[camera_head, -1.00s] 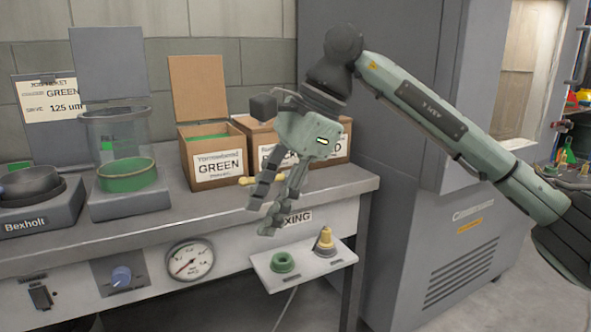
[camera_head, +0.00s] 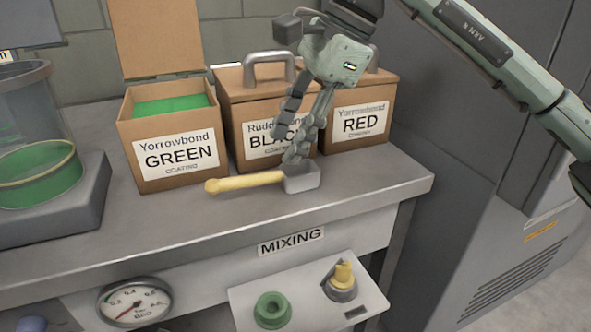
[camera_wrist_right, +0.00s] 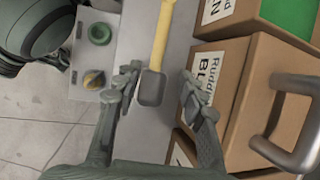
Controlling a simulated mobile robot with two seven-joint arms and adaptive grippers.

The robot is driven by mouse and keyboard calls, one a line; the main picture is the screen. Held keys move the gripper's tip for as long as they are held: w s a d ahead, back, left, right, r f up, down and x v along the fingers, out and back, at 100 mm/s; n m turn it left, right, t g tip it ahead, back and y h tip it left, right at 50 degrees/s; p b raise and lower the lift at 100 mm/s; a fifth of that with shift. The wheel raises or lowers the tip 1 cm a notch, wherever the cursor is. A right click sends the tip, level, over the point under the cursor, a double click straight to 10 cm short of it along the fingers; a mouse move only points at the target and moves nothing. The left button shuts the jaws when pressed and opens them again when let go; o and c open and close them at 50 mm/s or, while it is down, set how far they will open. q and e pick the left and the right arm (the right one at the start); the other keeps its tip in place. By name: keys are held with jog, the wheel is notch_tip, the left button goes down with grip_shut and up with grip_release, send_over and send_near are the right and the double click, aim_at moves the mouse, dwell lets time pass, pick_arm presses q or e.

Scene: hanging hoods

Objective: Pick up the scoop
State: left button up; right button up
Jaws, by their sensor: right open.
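The scoop has a yellow handle (camera_head: 243,183) and a grey metal head (camera_head: 301,178). It lies on the grey bench top in front of the coating boxes, handle pointing left in the head view. My right gripper (camera_head: 298,135) hangs above and just behind the scoop's head, fingers pointing down. In the right wrist view the fingers (camera_wrist_right: 162,92) are spread apart, with the scoop head (camera_wrist_right: 151,87) showing between them and the handle (camera_wrist_right: 160,40) running up. I cannot tell the exact height gap. My left gripper is not in view.
Behind the scoop stand an open GREEN box (camera_head: 172,150), a closed BLACK box (camera_head: 235,110) and a RED box (camera_head: 385,95).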

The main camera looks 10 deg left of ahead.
aim_at(269, 174)
jog(key=shift+s+x, duration=0.2)
jog(key=shift+x, duration=0.7)
jog(key=x, duration=0.4)
jog(key=shift+s+a+f, duration=0.2)
jog(key=shift+s+f, duration=0.05)
jog(key=shift+f, duration=0.1)
grip_shut()
